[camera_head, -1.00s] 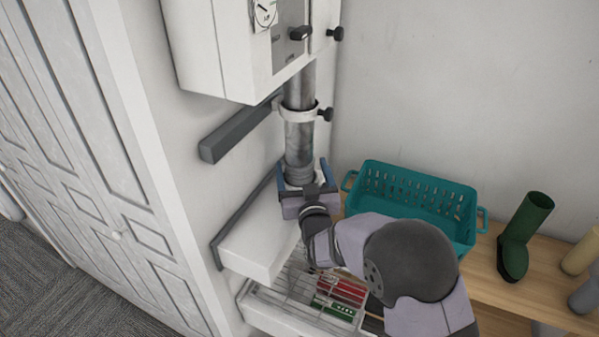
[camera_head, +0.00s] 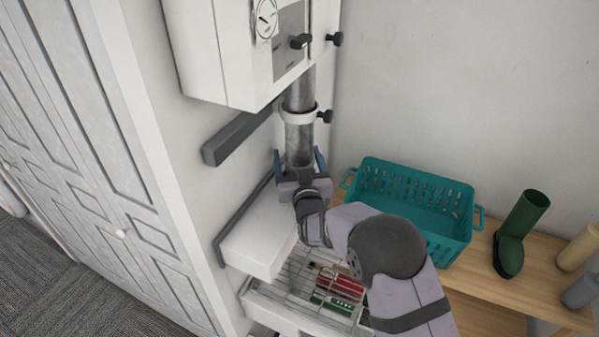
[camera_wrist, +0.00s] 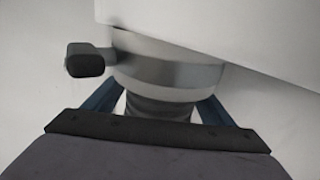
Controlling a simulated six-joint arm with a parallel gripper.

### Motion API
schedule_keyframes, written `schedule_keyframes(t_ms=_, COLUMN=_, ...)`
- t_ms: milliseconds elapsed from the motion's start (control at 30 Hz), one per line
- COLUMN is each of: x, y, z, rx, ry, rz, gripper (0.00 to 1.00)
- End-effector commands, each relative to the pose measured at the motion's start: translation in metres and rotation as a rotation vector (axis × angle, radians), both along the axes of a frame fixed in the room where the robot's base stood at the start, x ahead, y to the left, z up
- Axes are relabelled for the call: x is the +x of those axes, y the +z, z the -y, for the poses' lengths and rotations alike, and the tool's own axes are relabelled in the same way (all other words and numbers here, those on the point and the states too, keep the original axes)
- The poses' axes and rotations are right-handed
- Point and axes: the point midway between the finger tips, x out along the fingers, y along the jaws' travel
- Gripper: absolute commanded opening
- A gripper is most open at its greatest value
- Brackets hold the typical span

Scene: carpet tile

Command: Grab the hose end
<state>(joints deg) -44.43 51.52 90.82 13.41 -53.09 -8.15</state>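The grey hose (camera_head: 299,138) hangs down from the white wall cabinet (camera_head: 221,60) through a light clamp ring (camera_head: 297,116) with a dark knob. Its dark ribbed lower part (camera_wrist: 155,108) shows in the wrist view below the ring. My gripper (camera_head: 299,160) is at the lower part of the hose, with one blue finger on each side. It also shows in the wrist view (camera_wrist: 156,104), where light gaps separate the fingers from the hose. The gripper is open around the hose. The lowest tip of the hose is hidden behind the gripper body.
A white ledge (camera_head: 258,238) and a wire rack (camera_head: 300,278) with red and green items sit below my gripper. A dark grey bar (camera_head: 235,135) juts from the wall at left. A teal basket (camera_head: 415,190) and a green boot (camera_head: 518,235) stand on the wooden shelf at right.

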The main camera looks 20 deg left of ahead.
Motion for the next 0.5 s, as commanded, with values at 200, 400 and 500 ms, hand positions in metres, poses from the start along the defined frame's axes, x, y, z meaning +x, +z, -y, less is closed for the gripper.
schedule_keyframes(t_ms=200, x=-0.0002, y=0.0002, z=0.0001, rx=0.0, ry=0.0, rz=0.0, gripper=0.32)
schedule_keyframes(t_ms=400, x=0.0, y=0.0013, z=0.0, rx=0.001, ry=0.0, rz=0.002, gripper=0.32)
schedule_keyframes(t_ms=500, x=-0.0001, y=0.0021, z=-0.0001, rx=0.002, ry=0.0, rz=0.002, gripper=0.32)
